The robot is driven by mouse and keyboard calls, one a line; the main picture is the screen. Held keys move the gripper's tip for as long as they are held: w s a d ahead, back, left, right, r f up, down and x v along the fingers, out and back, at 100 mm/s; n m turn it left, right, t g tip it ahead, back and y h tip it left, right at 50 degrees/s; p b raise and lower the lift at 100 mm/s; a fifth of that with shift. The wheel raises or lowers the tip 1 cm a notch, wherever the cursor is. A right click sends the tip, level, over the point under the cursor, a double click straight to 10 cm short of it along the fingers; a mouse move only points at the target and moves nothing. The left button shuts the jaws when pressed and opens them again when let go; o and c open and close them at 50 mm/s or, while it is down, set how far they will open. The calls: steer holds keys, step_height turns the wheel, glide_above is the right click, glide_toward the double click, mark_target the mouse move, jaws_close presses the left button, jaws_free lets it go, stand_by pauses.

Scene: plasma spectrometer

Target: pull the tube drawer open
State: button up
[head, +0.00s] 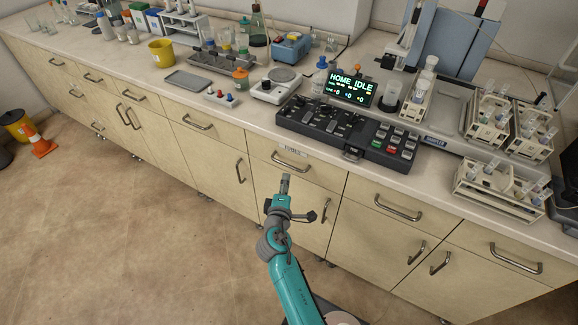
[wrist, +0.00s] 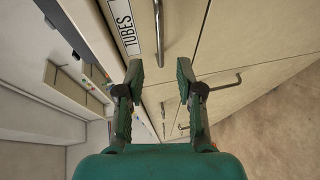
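The tube drawer (head: 318,180) is shut, its front flush with the cabinet below the counter. A white label (head: 292,148) sits at its top edge, and the label reads TUBES in the wrist view (wrist: 124,27). Its metal bar handle (head: 289,162) also shows in the wrist view (wrist: 159,35), ahead of my fingers. My gripper (head: 285,183) is just below and in front of the handle in the head view. In the wrist view my gripper (wrist: 160,77) is open, fingers apart and empty, with the handle lined up with the gap. I see no contact.
A black control panel (head: 345,131) sits on the counter above the drawer. A cabinet door handle (head: 325,209) is below it, and another drawer handle (head: 398,208) is to the right. The floor (head: 130,230) at left is open, with an orange cone (head: 41,145) far off.

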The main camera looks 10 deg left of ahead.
mark_target(289, 167)
steer(key=w, duration=0.3)
steer(key=w+f, duration=0.1)
steer(key=w, duration=0.5)
steer(key=shift+w+a+f, duration=0.2)
steer(key=shift+w+f, duration=0.05)
steer(key=shift+f, duration=0.15)
jaws_close()
